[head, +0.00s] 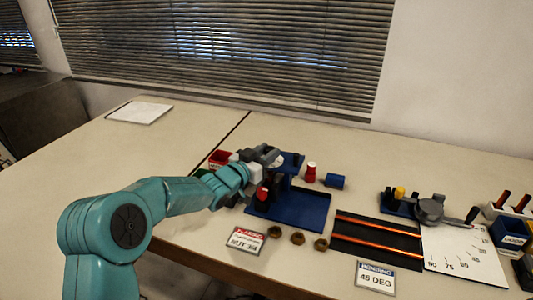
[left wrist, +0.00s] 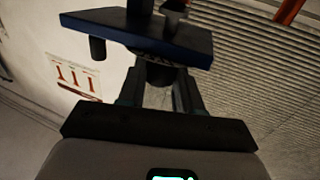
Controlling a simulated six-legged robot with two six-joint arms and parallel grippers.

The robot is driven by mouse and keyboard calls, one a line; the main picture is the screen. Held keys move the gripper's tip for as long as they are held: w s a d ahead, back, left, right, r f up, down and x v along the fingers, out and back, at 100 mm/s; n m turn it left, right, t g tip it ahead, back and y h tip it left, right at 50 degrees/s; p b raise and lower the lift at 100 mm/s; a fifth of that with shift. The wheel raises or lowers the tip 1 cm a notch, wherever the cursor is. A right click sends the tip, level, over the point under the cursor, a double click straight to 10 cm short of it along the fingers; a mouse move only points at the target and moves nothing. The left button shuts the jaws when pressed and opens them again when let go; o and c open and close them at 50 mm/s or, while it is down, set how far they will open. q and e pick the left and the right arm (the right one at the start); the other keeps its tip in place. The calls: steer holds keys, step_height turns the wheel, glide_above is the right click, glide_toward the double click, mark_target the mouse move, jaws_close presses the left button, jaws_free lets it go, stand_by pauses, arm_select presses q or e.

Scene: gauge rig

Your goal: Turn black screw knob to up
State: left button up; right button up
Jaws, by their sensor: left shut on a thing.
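The black screw knob (left wrist: 160,75) shows in the left wrist view below a blue plate (left wrist: 190,38), partly hidden between my fingers. My left gripper (left wrist: 160,84) is shut on it, with one dark finger on each side. In the head view my left gripper (head: 266,157) is at the upper part of the blue flaring rig, beside its raised blue plate (head: 296,160). The knob is hidden there by the gripper. The rig's flat blue base (head: 305,212) lies on the table. My right gripper is in neither view.
A red bottle (head: 311,173) and a blue cylinder (head: 335,181) stand behind the rig. Several brown nuts (head: 298,238) and a flaring sign (head: 247,240) lie in front. Orange rods lie on a black mat (head: 372,256). A grey bender (head: 430,208) is at right. The left table is mostly clear.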

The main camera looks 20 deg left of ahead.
arm_select(q)
steer(key=shift+d+f+n+t+y+b, duration=0.15)
steer(key=shift+n+y+b, duration=0.45)
steer(key=shift+b, duration=0.75)
steer(key=shift+d+f+n+t+y+b, duration=0.1)
steer(key=shift+n+t+y+b, duration=0.2)
steer(key=shift+y+b, duration=0.85)
steer(key=shift+d+f+n+t+y+b, duration=0.1)
steer(key=shift+n+y+b, duration=0.4)
steer(key=shift+b, duration=1.1)
steer(key=shift+d+r+n+y, duration=0.1)
steer(key=shift+r+n+y, duration=0.1)
steer(key=shift+n+y, duration=0.15)
steer(key=shift+r+n+y, duration=0.15)
steer(key=shift+n+y, duration=0.2)
steer(key=shift+y, duration=0.35)
steer(key=n+y+p, duration=0.2)
steer(key=p, duration=0.1)
steer(key=n+g+y+p, duration=0.1)
steer(key=y+p, duration=0.2)
steer(key=n+g+y+p, duration=0.1)
steer(key=n+y+p, duration=0.1)
steer(key=y, duration=0.1)
steer(key=shift+w+d+r+n+p, duration=0.1)
steer(key=shift+d+r+n+p, duration=0.2)
steer(key=shift+d+p, duration=0.1)
steer(key=shift+f+n+g+y+p, duration=0.25)
steer(key=shift+n+g+y+p, duration=1.05)
steer(key=shift+y, duration=0.4)
steer(key=shift+w, duration=0.1)
